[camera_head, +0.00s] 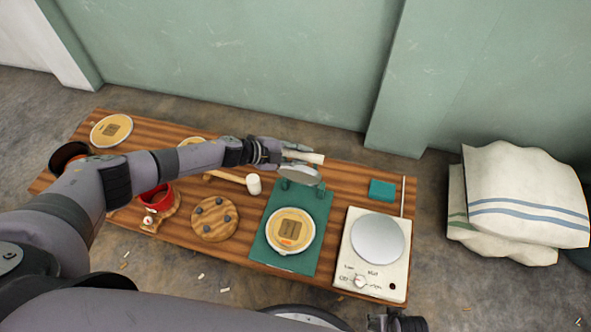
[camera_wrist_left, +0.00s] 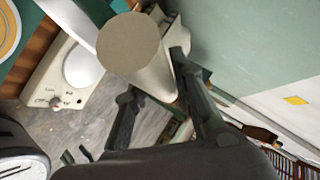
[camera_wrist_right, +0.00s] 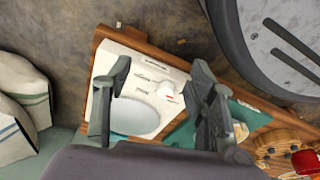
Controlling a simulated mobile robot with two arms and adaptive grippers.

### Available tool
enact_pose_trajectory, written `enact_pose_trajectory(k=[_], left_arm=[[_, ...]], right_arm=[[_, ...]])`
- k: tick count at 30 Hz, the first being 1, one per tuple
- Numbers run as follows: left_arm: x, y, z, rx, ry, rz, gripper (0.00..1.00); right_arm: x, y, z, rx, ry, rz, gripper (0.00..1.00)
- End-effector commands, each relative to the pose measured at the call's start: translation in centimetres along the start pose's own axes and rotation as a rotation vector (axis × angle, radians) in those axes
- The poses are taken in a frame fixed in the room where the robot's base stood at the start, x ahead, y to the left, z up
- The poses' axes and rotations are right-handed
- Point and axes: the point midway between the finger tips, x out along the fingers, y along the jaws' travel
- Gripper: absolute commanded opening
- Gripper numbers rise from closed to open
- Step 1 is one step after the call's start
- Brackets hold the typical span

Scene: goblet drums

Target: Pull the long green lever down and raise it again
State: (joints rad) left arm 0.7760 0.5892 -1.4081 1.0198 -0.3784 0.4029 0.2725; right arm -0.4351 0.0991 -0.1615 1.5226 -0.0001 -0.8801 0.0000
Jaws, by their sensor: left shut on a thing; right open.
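A green base plate (camera_head: 322,208) lies on the bench with small green brackets at its far edge. A round grey disc (camera_head: 300,175) is above that edge. A goblet drum with a pale head (camera_head: 290,231) sits on the plate. My left gripper (camera_head: 298,155) is above the plate's far end, shut on a pale cylindrical grip (camera_head: 317,158).
A white device (camera_head: 352,262) with a round silver plate and a thin rod stands right of the green plate. A teal block (camera_head: 382,190), a mallet (camera_head: 253,184), a round wooden board (camera_head: 214,219) and a red cup (camera_head: 157,197) share the bench. White sacks (camera_head: 525,195) lie right.

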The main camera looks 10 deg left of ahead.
Motion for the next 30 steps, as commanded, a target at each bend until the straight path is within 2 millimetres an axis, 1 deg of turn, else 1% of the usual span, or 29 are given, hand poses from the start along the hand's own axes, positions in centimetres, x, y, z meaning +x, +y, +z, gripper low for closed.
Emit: enact_pose_trajectory(k=[1,6,12,23,24,30], left_arm=[[0.4,-1.0,0.2,0.008,0.002,-0.005,0.00],[1.0,-2.4,0.8,0.006,0.003,-0.005,0.00],[1.3,-3.0,1.1,0.004,0.001,-0.005,0.00],[1.3,-3.4,1.3,0.003,-0.003,-0.011,0.00],[1.3,-3.4,1.3,0.003,-0.003,-0.012,0.25],[1.3,-3.3,1.3,0.001,-0.002,-0.010,0.38]], right_arm=[[-0.1,0.0,-0.2,0.000,0.002,0.000,0.52],[-0.7,0.1,-0.7,0.001,0.007,0.001,0.52],[-1.0,0.1,-0.9,0.002,0.007,0.001,0.52],[-1.1,0.1,-1.0,0.002,0.010,0.001,0.52],[-1.1,0.1,-1.0,0.002,0.010,0.001,0.52],[-1.1,0.1,-0.9,0.002,0.007,0.001,0.52]])
